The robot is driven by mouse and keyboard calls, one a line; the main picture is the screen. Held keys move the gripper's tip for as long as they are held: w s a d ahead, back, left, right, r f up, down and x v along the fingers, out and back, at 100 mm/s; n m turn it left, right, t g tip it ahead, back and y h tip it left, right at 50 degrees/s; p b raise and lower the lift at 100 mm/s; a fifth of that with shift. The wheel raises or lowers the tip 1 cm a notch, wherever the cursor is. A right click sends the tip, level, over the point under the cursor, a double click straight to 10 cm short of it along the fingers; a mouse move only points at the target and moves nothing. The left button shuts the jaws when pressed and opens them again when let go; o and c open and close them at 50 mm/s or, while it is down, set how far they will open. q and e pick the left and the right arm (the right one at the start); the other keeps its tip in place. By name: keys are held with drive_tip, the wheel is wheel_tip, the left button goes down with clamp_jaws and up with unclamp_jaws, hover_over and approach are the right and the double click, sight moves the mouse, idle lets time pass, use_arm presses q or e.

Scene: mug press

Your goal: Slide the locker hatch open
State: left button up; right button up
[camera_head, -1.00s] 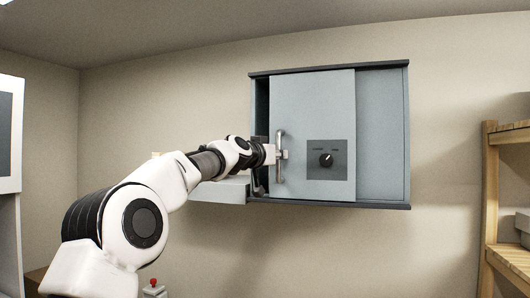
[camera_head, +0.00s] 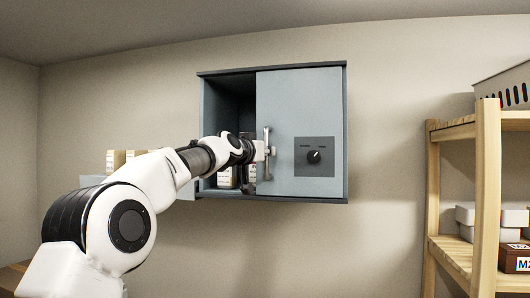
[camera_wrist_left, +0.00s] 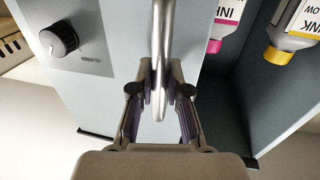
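The locker (camera_head: 229,72) is a grey-blue wall cabinet with dark top and bottom edges. Its hatch (camera_head: 300,100) stands at the right side, and the left part of the locker is open. The hatch carries a dark plate with a black dial (camera_head: 314,157) and a vertical metal handle (camera_head: 267,138) near its left edge. My left gripper (camera_head: 266,151) is at the handle. In the left wrist view, its fingers (camera_wrist_left: 160,85) are closed on the handle bar (camera_wrist_left: 162,40) from both sides. My right gripper is not in view.
Ink bottles stand inside the locker, one with a magenta cap (camera_wrist_left: 214,46) and one with a yellow cap (camera_wrist_left: 275,53). Small boxes (camera_head: 116,160) sit left of the locker, partly behind my arm. A wooden shelf (camera_head: 486,190) with boxes stands at right.

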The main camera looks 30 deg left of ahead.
use_arm(q)
drive_tip(key=o, duration=0.4)
drive_tip(key=shift+r, duration=0.1)
drive_tip(key=shift+c, duration=0.2)
drive_tip(key=shift+w+a+f, duration=0.1)
drive_tip(key=shift+w+f, duration=0.1)
drive_tip(key=shift+w, duration=0.05)
drive_tip(key=s, duration=0.7)
drive_tip(key=shift+s, duration=0.15)
